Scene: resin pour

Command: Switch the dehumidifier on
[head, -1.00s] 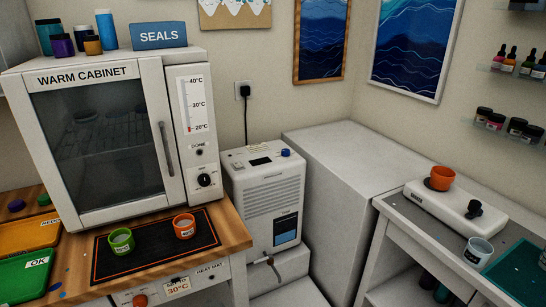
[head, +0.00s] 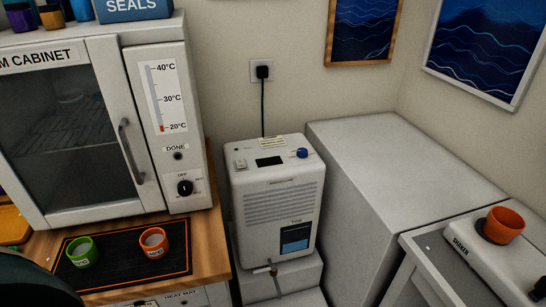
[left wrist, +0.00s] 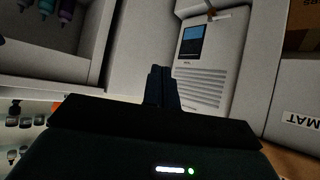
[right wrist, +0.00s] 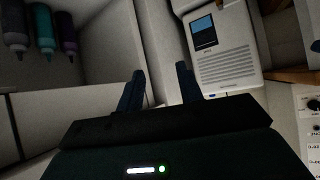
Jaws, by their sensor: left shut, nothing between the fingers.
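The white dehumidifier (head: 278,205) stands upright on a white block in the head view. Its top has a dark display (head: 268,161), a blue knob (head: 302,153) and a small pale switch (head: 240,164). I cannot tell the switch's position. The dehumidifier appears upside down in the left wrist view (left wrist: 202,75) and in the right wrist view (right wrist: 225,50). My left gripper (left wrist: 160,70) is shut and empty, apart from the dehumidifier. My right gripper (right wrist: 160,72) is open and empty, also apart from it. Neither gripper shows in the head view.
The warm cabinet (head: 75,130) stands left of the dehumidifier, on a wooden bench with a green cup (head: 82,252) and an orange cup (head: 154,243) on a dark mat. A black plug (head: 262,72) sits in the wall socket. A large white block (head: 390,180) stands to the right.

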